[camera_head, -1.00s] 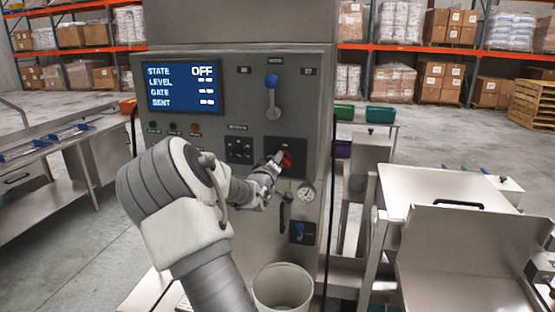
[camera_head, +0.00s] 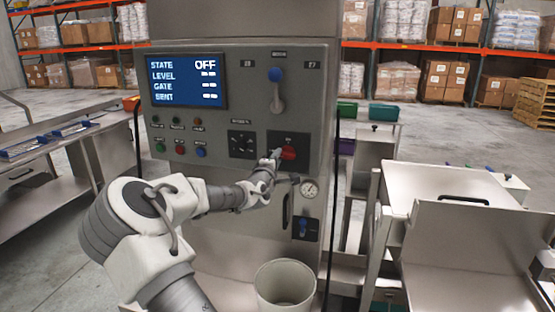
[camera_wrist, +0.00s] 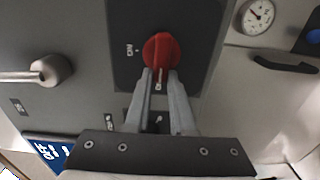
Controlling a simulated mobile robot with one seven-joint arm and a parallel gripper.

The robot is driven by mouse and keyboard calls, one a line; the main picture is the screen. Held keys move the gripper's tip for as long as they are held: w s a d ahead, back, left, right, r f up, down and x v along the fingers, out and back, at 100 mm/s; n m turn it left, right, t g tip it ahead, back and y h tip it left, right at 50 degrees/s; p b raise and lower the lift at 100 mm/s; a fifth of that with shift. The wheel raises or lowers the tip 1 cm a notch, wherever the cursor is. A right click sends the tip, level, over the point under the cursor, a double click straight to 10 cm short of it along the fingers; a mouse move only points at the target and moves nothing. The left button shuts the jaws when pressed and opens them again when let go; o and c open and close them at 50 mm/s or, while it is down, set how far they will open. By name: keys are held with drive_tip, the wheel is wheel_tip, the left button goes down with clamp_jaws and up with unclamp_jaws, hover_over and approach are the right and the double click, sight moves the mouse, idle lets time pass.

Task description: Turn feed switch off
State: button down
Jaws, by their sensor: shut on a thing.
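The feed switch is a red rotary knob (camera_head: 288,153) on a black plate (camera_head: 300,140) at the right of the grey cabinet's front. In the wrist view the red knob (camera_wrist: 160,52) sits between and just past my two fingertips, with an "ON" label to its left and another label partly covered by the fingers. My gripper (camera_head: 274,157) is at the knob, its fingers closed on the knob's near end; it shows in the wrist view too (camera_wrist: 162,76). The screen (camera_head: 185,80) on the cabinet reads STATE OFF, with LEVEL, GATE and SENT showing dashes.
A blue-tipped lever (camera_head: 277,90) stands above the knob. A gauge (camera_head: 309,189), a black handle and a small blue switch (camera_head: 302,228) lie below right. Coloured buttons (camera_head: 180,150) are at left. A white bin (camera_head: 284,287) stands below; steel benches flank the cabinet.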

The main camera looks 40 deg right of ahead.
idle(0.5)
drive_tip(key=c, duration=0.8)
unclamp_jaws()
drive_tip(key=shift+o, duration=0.2)
drive_tip(key=shift+s+a, duration=0.1)
drive_tip(key=b+v, duration=0.1)
drive_tip(key=v, duration=1.6)
drive_tip(key=shift+s, duration=0.1)
